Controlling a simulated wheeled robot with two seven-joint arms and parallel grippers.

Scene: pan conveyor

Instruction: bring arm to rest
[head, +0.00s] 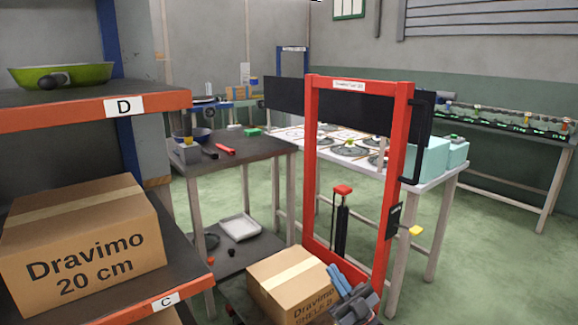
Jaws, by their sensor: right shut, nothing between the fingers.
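My right gripper (337,276) shows at the bottom of the head view, right of centre. Its blue fingers are together with nothing between them, and its grey body sits low at the frame edge. It is in front of the right side of a cardboard box (283,272) marked Dravimo; whether it touches the box I cannot tell. My left gripper is not in view.
An orange shelf rack (60,118) at left holds a green pan (90,73) and a Dravimo 20 cm box (80,215). A red frame (312,170) stands close behind my right gripper. A dark-topped table (262,146) is behind. Green floor (490,250) is clear at right.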

